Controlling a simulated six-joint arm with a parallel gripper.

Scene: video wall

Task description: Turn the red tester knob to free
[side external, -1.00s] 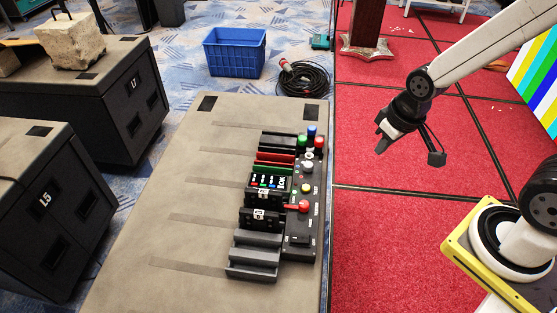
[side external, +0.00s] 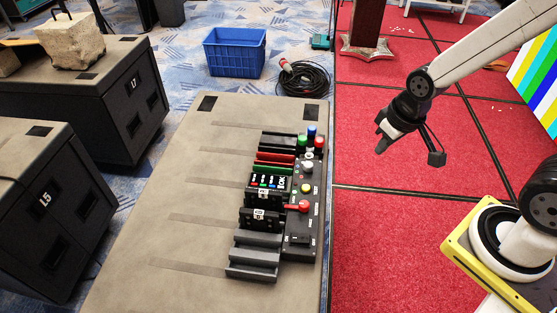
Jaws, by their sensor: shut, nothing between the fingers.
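The red tester knob (side external: 303,206) sits on the black tester panel (side external: 301,240), toward its near half. Its lever appears to point left in the picture. The small labels beside it are too small to read. My gripper (side external: 381,141) hangs in the air to the right of the panel, over the red carpet, well apart from the knob. It is shut and empty.
The panel also carries yellow (side external: 306,188) and white (side external: 308,166) knobs and green, blue and red tops at its far end. Black, red and green racks (side external: 262,222) stand along its left. The grey table top (side external: 190,210) is otherwise clear. A blue crate (side external: 235,52) and coiled cable (side external: 304,78) lie beyond.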

